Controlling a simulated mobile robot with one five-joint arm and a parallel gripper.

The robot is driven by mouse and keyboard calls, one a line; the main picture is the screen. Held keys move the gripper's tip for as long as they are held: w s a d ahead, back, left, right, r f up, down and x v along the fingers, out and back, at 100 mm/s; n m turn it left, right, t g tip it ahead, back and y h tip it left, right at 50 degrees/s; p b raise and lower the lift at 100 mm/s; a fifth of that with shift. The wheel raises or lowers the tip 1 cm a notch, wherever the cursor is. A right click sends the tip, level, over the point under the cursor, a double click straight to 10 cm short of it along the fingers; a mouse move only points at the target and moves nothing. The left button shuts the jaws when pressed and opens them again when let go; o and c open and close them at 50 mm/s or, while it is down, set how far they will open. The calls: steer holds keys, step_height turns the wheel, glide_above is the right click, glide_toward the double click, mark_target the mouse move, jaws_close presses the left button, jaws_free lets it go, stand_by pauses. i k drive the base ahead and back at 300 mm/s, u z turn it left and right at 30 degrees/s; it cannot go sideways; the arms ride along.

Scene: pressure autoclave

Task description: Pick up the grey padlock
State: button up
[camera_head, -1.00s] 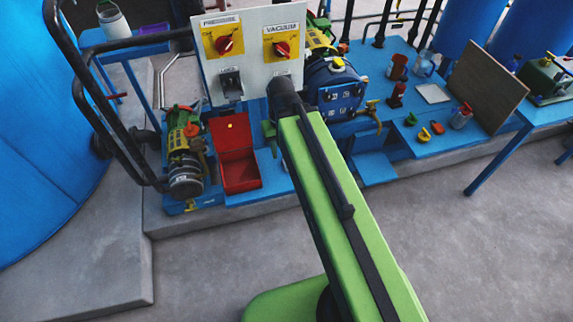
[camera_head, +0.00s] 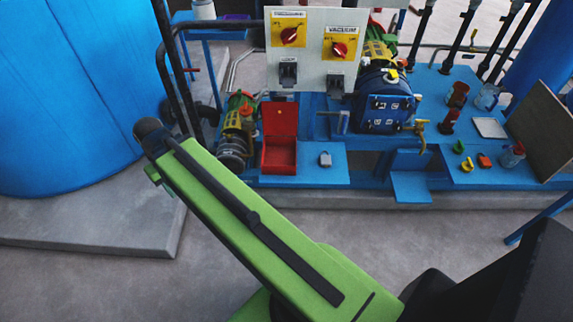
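A small grey padlock (camera_head: 325,159) stands on the blue ledge, just right of the open red box (camera_head: 279,154). Nothing covers it from this view. My green arm reaches from the bottom middle up to the left, and its far end is over the grey floor, left of the box and well apart from the padlock. My gripper's fingers do not show; they are hidden beyond the end of the arm or out of sight.
A white panel (camera_head: 312,72) with two red knobs stands behind the ledge. A green and yellow pump (camera_head: 236,135) sits left of the box. A blue vessel (camera_head: 384,98) and a blue bench with several small coloured items are to the right. Clear floor lies in front.

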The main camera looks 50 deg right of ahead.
mark_target(325, 160)
steer(key=u, duration=0.25)
steer(key=k, duration=1.45)
steer(key=z, duration=0.55)
steer(key=i, duration=1.5)
steer(key=u, duration=0.05)
